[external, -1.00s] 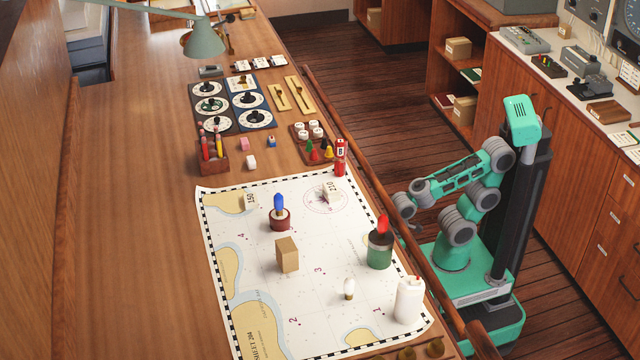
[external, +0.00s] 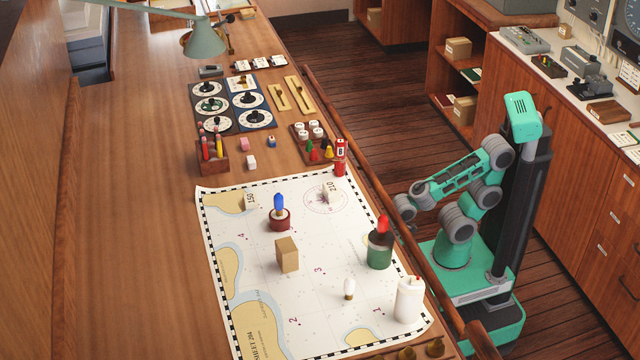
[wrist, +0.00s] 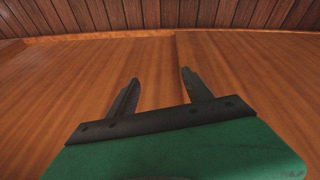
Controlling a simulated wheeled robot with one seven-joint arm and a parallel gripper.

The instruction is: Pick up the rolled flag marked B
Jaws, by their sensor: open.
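A red rolled flag (external: 340,158) stands upright at the far right corner of the chart, by the table's edge rail. It has a white label whose small letter looks like a B. My gripper (wrist: 160,80) is open and empty in the wrist view, its two dark fingers apart in front of a plain wooden panel. In the external view my wrist is beside the table's right edge, low behind the rail, and the fingers are hidden or too small to make out. The flag is not in the wrist view.
The wooden rail (external: 360,165) runs along the table edge between my arm and the flag. A tray of colored pieces (external: 303,130) stands just left of the flag. A green pot (external: 380,250) and a white jug (external: 408,300) stand on the chart (external: 325,285) nearer the camera.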

